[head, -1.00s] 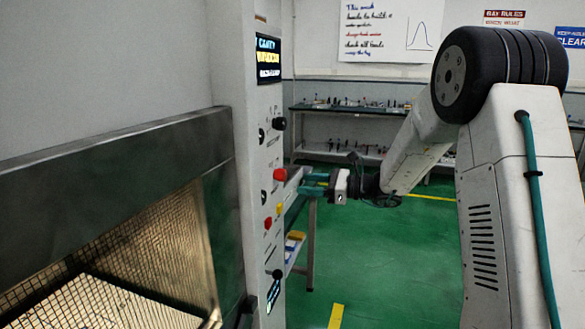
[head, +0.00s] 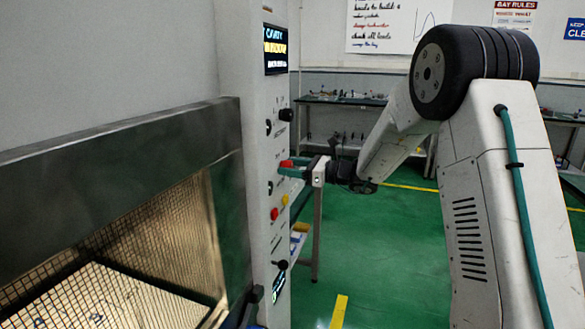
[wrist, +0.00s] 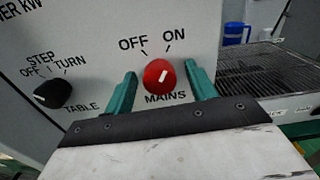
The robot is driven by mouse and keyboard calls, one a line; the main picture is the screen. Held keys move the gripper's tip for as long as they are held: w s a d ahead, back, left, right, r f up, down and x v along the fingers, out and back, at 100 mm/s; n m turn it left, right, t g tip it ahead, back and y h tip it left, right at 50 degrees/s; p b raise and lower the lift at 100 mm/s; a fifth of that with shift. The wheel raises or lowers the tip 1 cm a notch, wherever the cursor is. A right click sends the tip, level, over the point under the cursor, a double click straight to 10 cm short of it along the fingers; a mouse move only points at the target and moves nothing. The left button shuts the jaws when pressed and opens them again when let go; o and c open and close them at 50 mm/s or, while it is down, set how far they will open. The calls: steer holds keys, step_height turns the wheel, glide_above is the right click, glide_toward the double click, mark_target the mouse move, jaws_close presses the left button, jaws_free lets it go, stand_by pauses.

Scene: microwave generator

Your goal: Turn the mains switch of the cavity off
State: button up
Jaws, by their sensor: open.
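The mains switch is a red round knob (wrist: 158,77) on the pale panel, marked MAINS below and OFF and ON above. Its white pointer line leans up and right, towards ON. In the head view the red knob (head: 286,163) is on the panel's side face, partly covered by my gripper (head: 292,171). In the wrist view my gripper (wrist: 160,72) is open, with one teal finger left of the knob and one right of it. A small gap shows on each side. I cannot tell how deep the fingertips reach along the knob.
A black TABLE knob (wrist: 53,93) is left of the mains knob. The head view shows a black knob (head: 286,115) above, a red button (head: 274,213) and a yellow button (head: 285,199) below. The meshed cavity (head: 150,245) is at left. Green floor (head: 385,250) is open at right.

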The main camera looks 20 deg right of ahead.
steer(key=c, duration=1)
steer(key=shift+n, duration=0.3)
steer(key=n, duration=1.1)
steer(key=shift+n, duration=0.3)
steer(key=o, duration=1)
